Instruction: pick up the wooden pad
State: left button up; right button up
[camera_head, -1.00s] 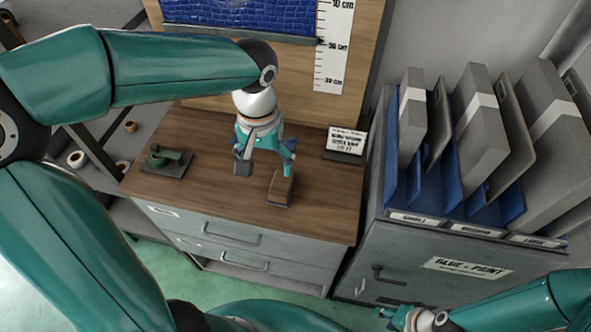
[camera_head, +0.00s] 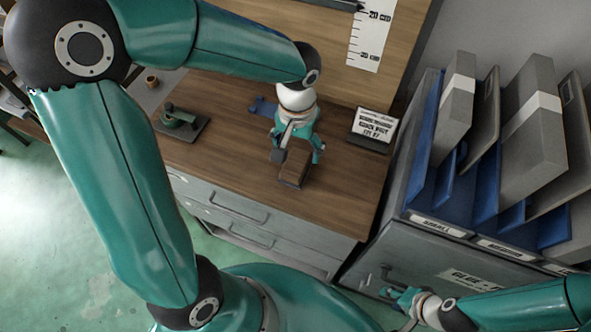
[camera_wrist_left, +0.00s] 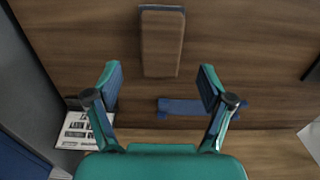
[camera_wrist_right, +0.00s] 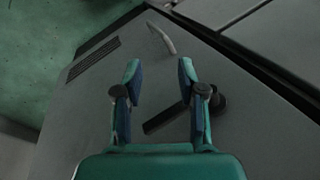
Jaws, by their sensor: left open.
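The wooden pad (camera_head: 295,169) is a brown block with a dark grey base, lying on the wooden top of the drawer cabinet. In the left wrist view the pad (camera_wrist_left: 162,42) lies beyond and between the fingertips, clear of both. My left gripper (camera_head: 299,154) is open and empty, above the cabinet top at the pad's back end; its fingers also show in the left wrist view (camera_wrist_left: 159,78). My right gripper (camera_head: 392,296) is low at the front of the grey cabinet; in the right wrist view its fingers (camera_wrist_right: 159,75) are apart with nothing between them.
A green tool (camera_head: 178,118) sits on a dark plate to the left. A blue piece (camera_head: 263,106) lies behind my left gripper. A small sign (camera_head: 373,128) stands right of it. Bare wood surrounds the pad.

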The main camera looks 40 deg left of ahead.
aim_at(296, 162)
pick_arm(q)
jog(key=shift+s+f+b, duration=0.15)
jog(key=shift+f+b, duration=1.7)
jog(key=shift+f, duration=1.2)
jog(key=shift+r, duration=0.1)
jog(key=c, duration=1.3)
jog(key=shift+r, duration=0.15)
notch_tip(296, 162, up, 20)
jog(key=shift+f, duration=0.15)
